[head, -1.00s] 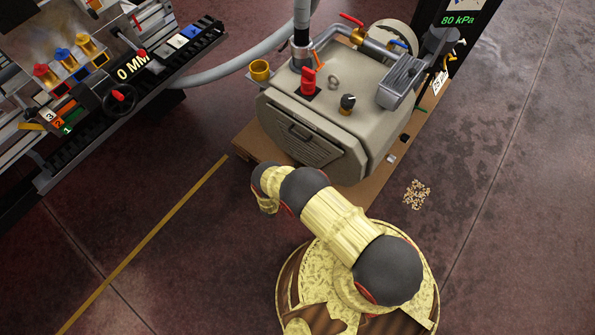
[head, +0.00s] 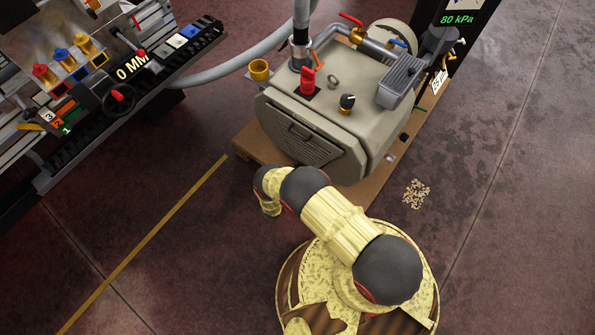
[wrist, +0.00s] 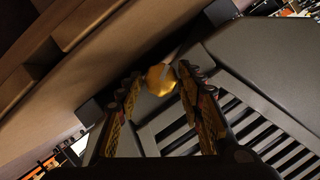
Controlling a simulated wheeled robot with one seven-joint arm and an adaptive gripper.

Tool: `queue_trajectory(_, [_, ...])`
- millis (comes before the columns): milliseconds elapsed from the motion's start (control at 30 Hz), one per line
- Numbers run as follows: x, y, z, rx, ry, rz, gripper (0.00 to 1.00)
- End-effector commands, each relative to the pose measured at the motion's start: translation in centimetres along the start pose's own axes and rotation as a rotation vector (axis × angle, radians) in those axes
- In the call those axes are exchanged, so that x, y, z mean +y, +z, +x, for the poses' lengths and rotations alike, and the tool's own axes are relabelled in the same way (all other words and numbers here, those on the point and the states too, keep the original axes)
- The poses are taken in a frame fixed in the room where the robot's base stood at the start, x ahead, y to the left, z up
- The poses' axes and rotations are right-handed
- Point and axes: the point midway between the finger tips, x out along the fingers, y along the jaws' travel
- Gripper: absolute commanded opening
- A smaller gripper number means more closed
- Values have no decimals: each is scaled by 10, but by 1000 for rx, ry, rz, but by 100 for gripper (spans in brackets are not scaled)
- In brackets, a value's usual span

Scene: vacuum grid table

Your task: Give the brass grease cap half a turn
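The brass grease cap (wrist: 160,82) shows in the wrist view as a small round gold cap low on the pump's slatted grey front. My gripper (wrist: 160,71) has one finger on each side of the cap, with the fingertips close to it. A narrow dark gap seems to show on the left, and the right fingertip overlaps or nearly meets the cap's edge. I cannot tell if either finger touches it. In the head view my own arm hides the gripper, and I cannot make out the cap there.
The grey pump (head: 318,130) stands on a brown wooden base (head: 245,148), which is close beside the gripper in the wrist view. A red knob (head: 308,78), a black knob (head: 348,102) and a yellow cup (head: 259,70) are on or beside it. The grid table (head: 75,145) is at left.

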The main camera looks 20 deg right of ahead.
Motion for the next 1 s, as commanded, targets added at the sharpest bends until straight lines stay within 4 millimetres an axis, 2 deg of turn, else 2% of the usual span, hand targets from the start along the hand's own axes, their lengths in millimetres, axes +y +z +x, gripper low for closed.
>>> queue_trajectory(167, [-1,0,0,0,-1,1,49])
queue_trajectory(567, [-3,0,0,1,8,-21,49])
queue_trajectory(1000, [-6,1,0,11,139,-336,49])
